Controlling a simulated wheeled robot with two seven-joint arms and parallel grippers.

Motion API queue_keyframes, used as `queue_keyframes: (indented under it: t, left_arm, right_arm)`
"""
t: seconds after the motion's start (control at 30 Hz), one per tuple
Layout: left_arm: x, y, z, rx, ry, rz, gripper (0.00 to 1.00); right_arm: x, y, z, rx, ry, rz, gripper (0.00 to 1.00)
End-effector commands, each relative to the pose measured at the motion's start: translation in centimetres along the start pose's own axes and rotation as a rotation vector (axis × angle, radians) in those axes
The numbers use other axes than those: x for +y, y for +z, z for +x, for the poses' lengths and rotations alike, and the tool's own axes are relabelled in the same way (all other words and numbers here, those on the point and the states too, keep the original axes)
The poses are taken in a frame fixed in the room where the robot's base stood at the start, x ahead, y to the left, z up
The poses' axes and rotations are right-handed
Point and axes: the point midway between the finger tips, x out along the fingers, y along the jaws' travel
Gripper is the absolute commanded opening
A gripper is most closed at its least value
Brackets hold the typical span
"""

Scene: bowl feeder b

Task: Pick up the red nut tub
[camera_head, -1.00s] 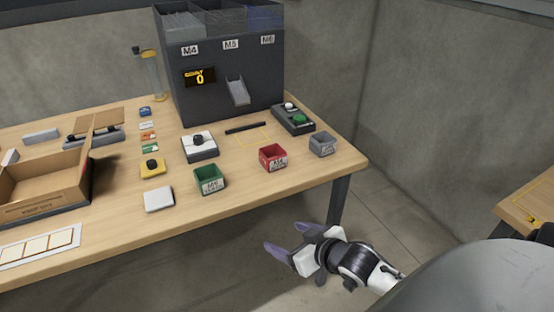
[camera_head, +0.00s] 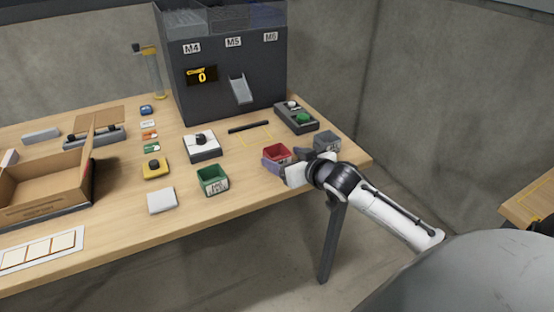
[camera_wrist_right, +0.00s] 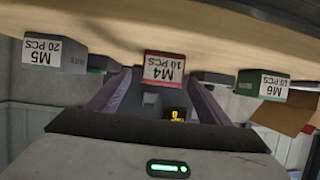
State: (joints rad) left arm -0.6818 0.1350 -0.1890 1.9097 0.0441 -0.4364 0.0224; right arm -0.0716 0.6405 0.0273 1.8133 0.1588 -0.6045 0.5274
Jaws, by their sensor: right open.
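The red nut tub (camera_head: 277,151) stands on the table near its front right edge. In the right wrist view, which is upside down, the red tub (camera_wrist_right: 164,56) shows its label "M4 10 PCS". My right gripper (camera_head: 288,162) is open at the near side of the tub, its fingers partly covering the tub in the head view. In the wrist view the two fingers (camera_wrist_right: 158,84) point at the tub, one towards each side. I cannot tell whether they touch it. My left gripper is not in view.
A grey tub (camera_head: 327,141) stands close to the right of my gripper, a green tub (camera_head: 213,181) to the left. Behind are a button box (camera_head: 296,117) and the dark dispenser (camera_head: 215,95). An open carton (camera_head: 45,190) is at the left.

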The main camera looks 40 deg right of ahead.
Motion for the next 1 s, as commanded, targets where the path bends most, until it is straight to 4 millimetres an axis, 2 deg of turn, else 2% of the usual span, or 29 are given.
queue_keyframes:
  t: [0.23,0.57,0.83,1.0]
  left_arm:
    - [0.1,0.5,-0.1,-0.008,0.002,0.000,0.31]
    - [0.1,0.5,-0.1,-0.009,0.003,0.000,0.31]
    - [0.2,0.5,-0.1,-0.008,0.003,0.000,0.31]
    - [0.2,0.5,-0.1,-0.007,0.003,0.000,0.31]
  right_arm:
    - [-0.2,-0.2,3.5,0.001,0.000,0.001,0.72]
    - [-0.2,-0.2,4.1,0.000,-0.001,0.001,0.72]
    - [-0.2,-0.2,4.1,0.000,-0.001,0.001,0.28]
    - [-0.2,-0.2,4.1,0.001,-0.001,0.001,0.28]
